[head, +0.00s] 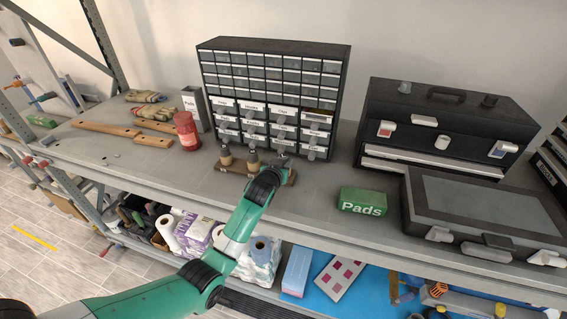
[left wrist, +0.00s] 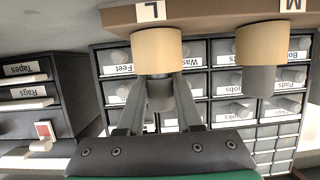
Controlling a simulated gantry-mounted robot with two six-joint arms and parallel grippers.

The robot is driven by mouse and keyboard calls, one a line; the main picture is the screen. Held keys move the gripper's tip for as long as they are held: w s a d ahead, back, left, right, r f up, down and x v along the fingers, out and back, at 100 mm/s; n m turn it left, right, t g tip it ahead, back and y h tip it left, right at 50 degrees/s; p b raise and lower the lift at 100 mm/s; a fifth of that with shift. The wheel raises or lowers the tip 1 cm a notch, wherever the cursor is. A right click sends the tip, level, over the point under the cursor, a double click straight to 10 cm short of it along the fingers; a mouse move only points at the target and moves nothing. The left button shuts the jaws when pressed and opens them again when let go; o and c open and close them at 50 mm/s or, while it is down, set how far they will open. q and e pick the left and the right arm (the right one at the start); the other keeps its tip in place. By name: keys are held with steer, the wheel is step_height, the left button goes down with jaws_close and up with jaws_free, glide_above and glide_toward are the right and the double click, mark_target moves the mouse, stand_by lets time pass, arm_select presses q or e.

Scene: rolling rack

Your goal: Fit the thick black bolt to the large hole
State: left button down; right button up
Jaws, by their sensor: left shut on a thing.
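A brown wooden block (head: 236,169) lies on the shelf in front of the drawer cabinet. The left wrist view is upside down and shows the block (left wrist: 215,12) with labels L and M, each beside a beige collar. My left gripper (head: 279,163), also in the left wrist view (left wrist: 160,98), is shut on a dark grey bolt (left wrist: 160,94) lined up with the L collar (left wrist: 157,52). How deep the bolt sits in the collar I cannot tell. Another grey bolt (left wrist: 258,80) stands in the M collar (left wrist: 264,44). My right gripper is out of view.
The drawer cabinet (head: 275,48) stands close behind the block. A red jar (head: 187,131) is to the left. A green Pads box (head: 363,201), a flat grey case (head: 480,205) and a black toolbox (head: 445,105) are to the right. The shelf between block and Pads box is clear.

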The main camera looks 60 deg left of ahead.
arm_select(q)
steer(key=shift+f, duration=0.35)
